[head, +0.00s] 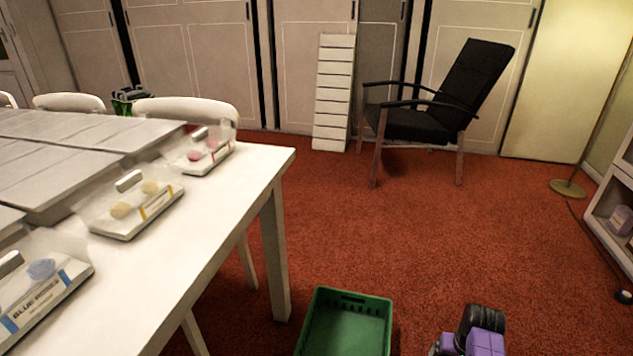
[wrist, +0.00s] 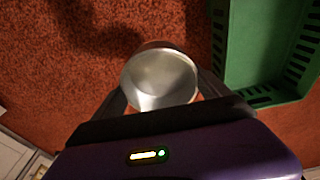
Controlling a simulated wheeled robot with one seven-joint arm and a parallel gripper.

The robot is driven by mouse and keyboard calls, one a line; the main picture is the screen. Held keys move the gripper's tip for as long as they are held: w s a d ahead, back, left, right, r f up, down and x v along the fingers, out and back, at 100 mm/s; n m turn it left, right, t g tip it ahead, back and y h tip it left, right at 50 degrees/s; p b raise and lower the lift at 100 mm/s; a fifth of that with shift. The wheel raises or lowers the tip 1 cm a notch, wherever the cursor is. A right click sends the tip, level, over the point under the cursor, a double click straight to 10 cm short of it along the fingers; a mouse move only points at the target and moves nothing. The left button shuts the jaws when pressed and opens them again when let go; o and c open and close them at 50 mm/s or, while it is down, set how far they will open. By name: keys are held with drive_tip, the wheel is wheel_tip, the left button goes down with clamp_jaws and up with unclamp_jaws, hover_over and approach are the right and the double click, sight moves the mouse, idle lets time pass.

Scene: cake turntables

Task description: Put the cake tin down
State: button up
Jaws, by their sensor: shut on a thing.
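The cake tin (wrist: 160,78) is a round, silver-grey metal tin, seen from above in the wrist view. My gripper (wrist: 162,88) is shut on it, with a dark finger on either side. The tin is over the red carpet, left of a green crate. I cannot tell its height above the floor. In the head view I see only part of my purple and black arm at the bottom right; the tin does not show there.
The green crate (head: 340,300) stands on the carpet and also shows in the wrist view (wrist: 237,55). A white table (head: 215,215) with several packaged items is at the left. A black armchair (head: 430,122) stands at the back. Open carpet lies between.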

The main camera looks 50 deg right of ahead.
drive_tip(key=shift+a+r, duration=0.15)
drive_tip(key=shift+a, duration=0.25)
drive_tip(key=w+a+r+n+p, duration=0.3)
drive_tip(key=w+a+r+p, duration=0.5)
drive_tip(key=w+r, duration=0.3)
drive_tip(key=w+a+r+n+p, duration=0.3)
drive_tip(key=w+a+r+p, duration=0.45)
drive_tip(key=r, duration=0.55)
drive_tip(key=w+a+r+n+p, duration=0.3)
drive_tip(key=a+r+p, duration=0.3)
drive_tip(key=a, duration=0.6)
drive_tip(key=w+a+r+n+t+y+p, duration=0.1)
drive_tip(key=w+a+r+n+p, duration=0.2)
drive_tip(key=a+r, duration=0.8)
drive_tip(key=w+p, duration=0.2)
drive_tip(key=p, duration=0.2)
drive_tip(key=shift+w+a+n+y, duration=0.15)
drive_tip(key=shift+a+n+y, duration=0.15)
drive_tip(key=shift+a, duration=0.05)
